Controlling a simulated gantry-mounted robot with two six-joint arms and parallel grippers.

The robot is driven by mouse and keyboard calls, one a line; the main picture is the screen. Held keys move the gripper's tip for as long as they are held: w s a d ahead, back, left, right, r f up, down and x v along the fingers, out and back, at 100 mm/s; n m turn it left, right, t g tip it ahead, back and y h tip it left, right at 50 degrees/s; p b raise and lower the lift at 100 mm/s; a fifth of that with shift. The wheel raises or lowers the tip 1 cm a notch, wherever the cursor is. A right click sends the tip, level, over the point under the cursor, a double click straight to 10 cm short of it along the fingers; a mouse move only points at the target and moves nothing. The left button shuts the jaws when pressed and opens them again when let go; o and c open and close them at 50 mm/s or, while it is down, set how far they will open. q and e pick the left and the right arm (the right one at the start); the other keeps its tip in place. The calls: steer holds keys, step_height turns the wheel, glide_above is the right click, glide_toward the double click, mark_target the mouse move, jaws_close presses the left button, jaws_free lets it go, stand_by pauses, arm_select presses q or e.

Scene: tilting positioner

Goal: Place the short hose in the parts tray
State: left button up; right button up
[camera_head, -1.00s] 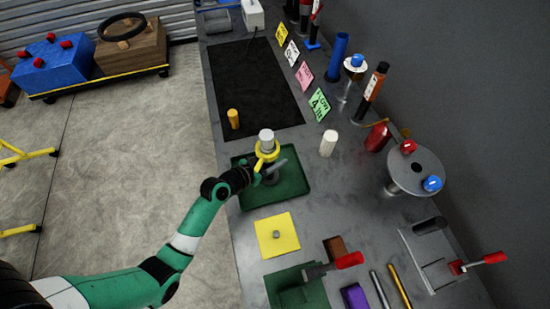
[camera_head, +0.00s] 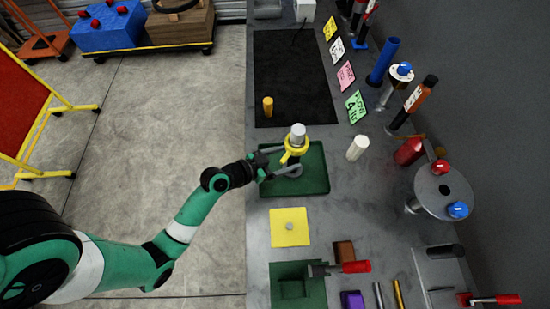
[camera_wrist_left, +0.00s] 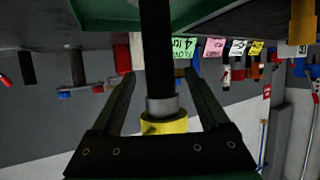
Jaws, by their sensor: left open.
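The short hose (camera_head: 295,144), as I take it, is a black upright tube with a yellow collar and a grey top end. It stands in the green parts tray (camera_head: 318,183). My left gripper (camera_head: 284,161) is open, with its fingers spread on either side of the hose. In the left wrist view, which is upside down, the black hose (camera_wrist_left: 157,50) runs between the two open fingers (camera_wrist_left: 155,90), with gaps on both sides. The tray's edge (camera_wrist_left: 100,14) shows at the top there. The hose's lower end is partly hidden by the gripper. My right gripper is out of view.
An orange-yellow cylinder (camera_head: 268,106) stands on the black mat (camera_head: 290,70). A white cylinder (camera_head: 357,148) stands right of the tray. A yellow plate (camera_head: 290,227) lies in front. A round stand (camera_head: 444,190) with red and blue knobs is at the right.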

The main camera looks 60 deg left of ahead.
arm_select(q)
steer(key=v, duration=0.5)
stand_by(0.4)
